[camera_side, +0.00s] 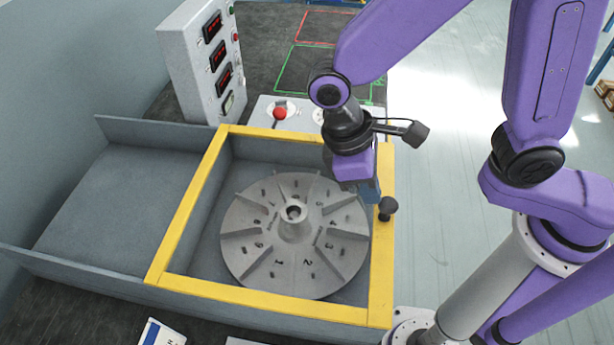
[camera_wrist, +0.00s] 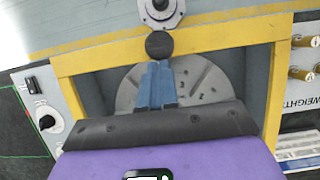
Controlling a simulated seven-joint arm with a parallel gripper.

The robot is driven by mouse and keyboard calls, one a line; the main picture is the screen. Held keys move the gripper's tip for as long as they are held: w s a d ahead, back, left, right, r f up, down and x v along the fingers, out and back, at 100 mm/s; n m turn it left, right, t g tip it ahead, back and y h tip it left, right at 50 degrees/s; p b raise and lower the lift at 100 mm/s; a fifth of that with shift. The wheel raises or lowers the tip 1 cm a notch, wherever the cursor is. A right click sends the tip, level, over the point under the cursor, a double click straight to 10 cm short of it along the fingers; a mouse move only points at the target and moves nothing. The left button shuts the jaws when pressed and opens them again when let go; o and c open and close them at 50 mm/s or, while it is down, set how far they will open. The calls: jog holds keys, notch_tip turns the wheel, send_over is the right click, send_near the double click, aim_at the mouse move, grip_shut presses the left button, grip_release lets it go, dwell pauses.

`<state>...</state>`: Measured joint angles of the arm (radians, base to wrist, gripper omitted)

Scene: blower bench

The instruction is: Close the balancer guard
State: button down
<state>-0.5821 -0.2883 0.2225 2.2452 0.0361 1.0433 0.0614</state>
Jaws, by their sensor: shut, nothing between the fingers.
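The balancer guard shows as a yellow rectangular frame (camera_side: 193,213) over the grey bay, and its outline surrounds the rotor in the side view. I cannot tell whether a clear pane fills it. The frame also shows in the wrist view (camera_wrist: 90,60). A black round knob (camera_side: 388,206) stands on its right-hand bar; it is also in the wrist view (camera_wrist: 159,45). The grey finned rotor (camera_side: 293,235) lies inside the outline. My gripper (camera_side: 373,193) is shut and empty, its blue fingertips (camera_wrist: 158,66) right beside the knob on the rotor side. Contact is unclear.
A grey, empty bed (camera_side: 105,220) with raised side walls extends left of the frame. A control box (camera_side: 205,60) with red displays stands behind it. A red button (camera_side: 280,113) sits on a panel behind the frame. Open floor lies to the right.

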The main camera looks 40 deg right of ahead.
jog(key=shift+s+d, duration=0.1)
jog(key=w+a, duration=0.3)
jog(key=v, duration=0.9)
jog(key=s+d+f+n+t+y, duration=0.1)
jog(key=s+d, duration=0.5)
jog(key=d, duration=0.5)
jog(key=s+d+f+n+t+y, duration=0.2)
jog(key=s+d, duration=0.4)
jog(key=d, duration=0.6)
jog(key=shift+s+d+n, duration=0.2)
jog(key=shift+s+n, duration=0.1)
jog(key=shift+s, duration=0.1)
